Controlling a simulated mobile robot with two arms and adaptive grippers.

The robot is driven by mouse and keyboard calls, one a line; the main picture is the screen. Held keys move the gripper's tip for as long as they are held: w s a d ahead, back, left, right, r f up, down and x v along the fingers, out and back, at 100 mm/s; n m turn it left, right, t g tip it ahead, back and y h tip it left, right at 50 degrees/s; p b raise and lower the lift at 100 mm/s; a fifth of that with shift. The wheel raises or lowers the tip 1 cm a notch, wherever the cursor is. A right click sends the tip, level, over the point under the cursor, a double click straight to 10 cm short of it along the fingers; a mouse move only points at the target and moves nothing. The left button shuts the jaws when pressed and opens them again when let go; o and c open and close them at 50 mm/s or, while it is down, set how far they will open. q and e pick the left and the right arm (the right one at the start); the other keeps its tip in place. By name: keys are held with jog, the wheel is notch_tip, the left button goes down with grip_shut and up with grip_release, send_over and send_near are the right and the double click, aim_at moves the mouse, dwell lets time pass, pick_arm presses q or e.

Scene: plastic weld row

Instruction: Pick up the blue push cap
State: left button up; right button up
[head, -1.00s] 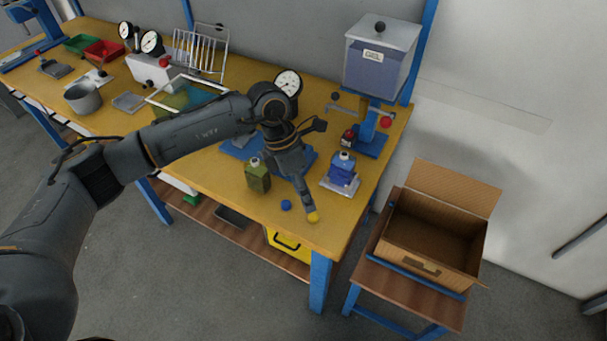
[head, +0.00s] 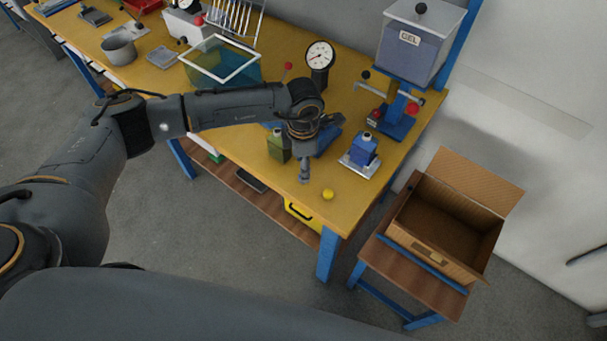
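My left gripper (head: 304,176) points down at the front part of the yellow workbench (head: 270,185). Its fingers look narrow from here, and I cannot tell whether they are open or shut. The blue push cap does not show now; the spot where it lay is behind or under the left gripper's tips. A small yellow cap (head: 328,194) lies on the bench just right of the tips, apart from them. My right gripper is not in view.
A green bottle (head: 278,147) stands behind-left of the gripper, a blue bottle (head: 363,149) on a metal plate to the right. A dial gauge (head: 320,55) and gel dispenser (head: 420,45) stand behind. An open cardboard box (head: 445,225) sits on a side stand at right.

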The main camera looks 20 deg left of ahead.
pick_arm(q)
notch_tip(320, 180, down, 4)
jog(key=shift+d+r+p, duration=0.15)
jog(key=shift+r+p, duration=0.1)
jog(key=shift+p, duration=0.25)
jog(key=shift+f, duration=0.25)
jog(key=c, duration=0.8)
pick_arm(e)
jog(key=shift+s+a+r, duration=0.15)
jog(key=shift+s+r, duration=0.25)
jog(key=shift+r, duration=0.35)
pick_arm(q)
jog(key=shift+r, duration=0.15)
